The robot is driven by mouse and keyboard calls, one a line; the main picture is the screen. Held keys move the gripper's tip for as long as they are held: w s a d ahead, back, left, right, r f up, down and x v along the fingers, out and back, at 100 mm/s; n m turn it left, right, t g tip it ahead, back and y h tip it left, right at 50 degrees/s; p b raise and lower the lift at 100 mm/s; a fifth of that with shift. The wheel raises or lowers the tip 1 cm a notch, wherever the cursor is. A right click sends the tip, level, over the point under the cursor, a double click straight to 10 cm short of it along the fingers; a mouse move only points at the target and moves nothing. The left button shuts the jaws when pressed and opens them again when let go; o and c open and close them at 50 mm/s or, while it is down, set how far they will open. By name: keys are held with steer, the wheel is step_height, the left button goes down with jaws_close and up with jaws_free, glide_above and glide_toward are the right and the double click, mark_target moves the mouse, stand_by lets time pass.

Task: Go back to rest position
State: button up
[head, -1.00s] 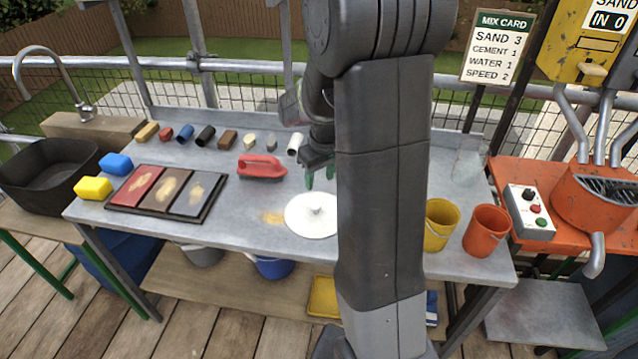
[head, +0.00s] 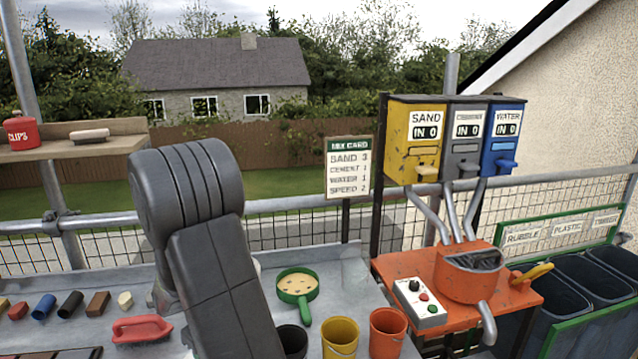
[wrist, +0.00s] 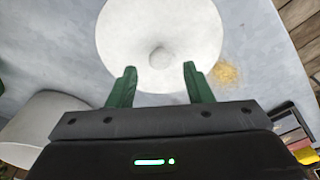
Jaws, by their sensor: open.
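My gripper (wrist: 158,82) shows in the wrist view with its two green fingers spread and nothing between them. It is above the metal table (wrist: 55,65), pointing towards a white round disc with a central knob (wrist: 158,25). The fingertips overlap the disc's near edge in the picture; I cannot tell if they touch it. In the head view my arm stands upright at centre left, and the gripper is hidden.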

steer(key=f, duration=0.4)
steer(key=shift+w+a, duration=0.15)
steer(key=shift+a, duration=0.1)
steer(key=shift+r, duration=0.1)
steer(key=shift+r, duration=0.15)
